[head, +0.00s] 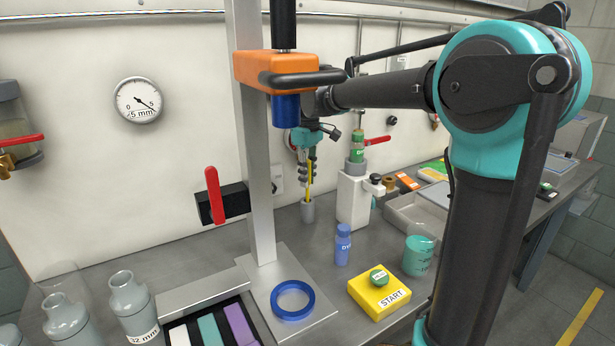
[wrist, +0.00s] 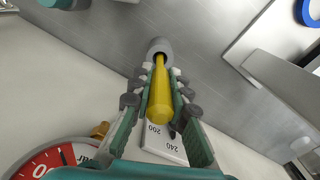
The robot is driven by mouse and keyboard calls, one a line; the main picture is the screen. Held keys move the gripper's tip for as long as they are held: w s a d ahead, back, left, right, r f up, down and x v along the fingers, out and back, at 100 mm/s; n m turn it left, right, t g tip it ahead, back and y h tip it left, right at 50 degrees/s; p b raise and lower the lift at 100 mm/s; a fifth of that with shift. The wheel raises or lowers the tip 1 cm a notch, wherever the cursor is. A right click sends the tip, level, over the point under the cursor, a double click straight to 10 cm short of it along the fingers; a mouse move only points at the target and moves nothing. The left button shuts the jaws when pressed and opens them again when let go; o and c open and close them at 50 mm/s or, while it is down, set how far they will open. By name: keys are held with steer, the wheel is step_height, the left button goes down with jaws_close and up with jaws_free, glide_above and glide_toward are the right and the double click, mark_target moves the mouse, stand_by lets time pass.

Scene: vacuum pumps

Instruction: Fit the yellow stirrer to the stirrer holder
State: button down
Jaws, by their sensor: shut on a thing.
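The yellow stirrer (wrist: 160,98) is held between the fingers of my gripper (wrist: 158,92) in the wrist view. In the head view the gripper (head: 307,165) is beyond the metal column, and the stirrer (head: 309,180) hangs nearly upright from it. The grey cylindrical stirrer holder (head: 307,210) stands on the bench directly below. In the wrist view the stirrer's far end is at the dark opening of the holder (wrist: 159,47) and seems to enter it. How deep it sits is hidden.
The metal column (head: 255,150) with an orange clamp (head: 285,70) stands left of my gripper. A white block (head: 354,200) stands close on the right. A blue bottle (head: 343,245), yellow START box (head: 379,292) and blue ring (head: 291,300) are nearer.

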steer(key=shift+f, duration=0.15)
steer(key=c, duration=1.4)
jaws_free()
steer(key=shift+o, duration=0.2)
step_height(320, 180, up, 12)
steer(key=shift+r, duration=0.1)
steer(key=shift+s, duration=0.1)
